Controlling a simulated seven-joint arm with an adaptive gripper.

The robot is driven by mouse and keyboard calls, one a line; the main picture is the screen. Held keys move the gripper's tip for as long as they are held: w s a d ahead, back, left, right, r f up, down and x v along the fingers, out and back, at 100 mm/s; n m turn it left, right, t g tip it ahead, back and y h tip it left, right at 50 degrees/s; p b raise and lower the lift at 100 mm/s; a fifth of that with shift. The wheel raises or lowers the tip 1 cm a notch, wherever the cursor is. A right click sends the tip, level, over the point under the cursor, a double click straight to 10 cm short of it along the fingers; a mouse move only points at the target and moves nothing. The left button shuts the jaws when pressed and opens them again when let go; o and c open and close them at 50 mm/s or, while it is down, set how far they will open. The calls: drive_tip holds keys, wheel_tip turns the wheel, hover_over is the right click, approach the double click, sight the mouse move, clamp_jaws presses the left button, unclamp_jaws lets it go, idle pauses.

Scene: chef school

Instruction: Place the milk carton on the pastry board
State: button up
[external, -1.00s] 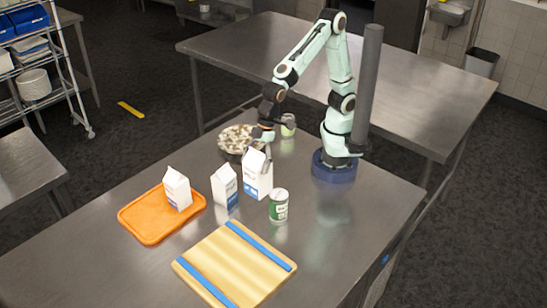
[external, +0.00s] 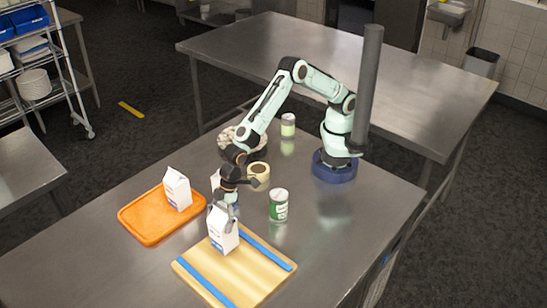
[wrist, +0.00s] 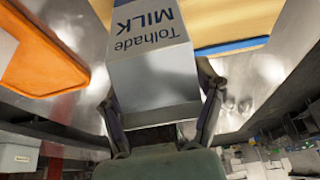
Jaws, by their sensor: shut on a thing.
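In the external view my gripper (external: 223,212) is shut on a white and blue milk carton (external: 222,239). The carton is nearly upright, over the back left part of the wooden pastry board (external: 257,271) with blue strips. I cannot tell whether its base touches the board. In the wrist view the carton (wrist: 152,75), lettered MILK, sits between my gripper's two fingers (wrist: 158,90). The board (wrist: 232,18) shows behind it. Another milk carton (external: 178,190) stands on the orange tray (external: 153,232). A further white carton (external: 215,180) is mostly hidden behind my gripper.
A green and white can (external: 279,206) stands behind the board, with a second can (external: 288,125) farther back. A cream ring-shaped item (external: 259,172) and a bowl (external: 228,140) are near my arm. The table's front right is clear.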

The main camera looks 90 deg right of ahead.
drive_tip(key=shift+f, duration=0.7)
drive_tip(key=shift+f, duration=0.1)
drive_tip(key=o, duration=1.2)
drive_tip(key=shift+o, duration=0.2)
drive_tip(key=v, duration=1.2)
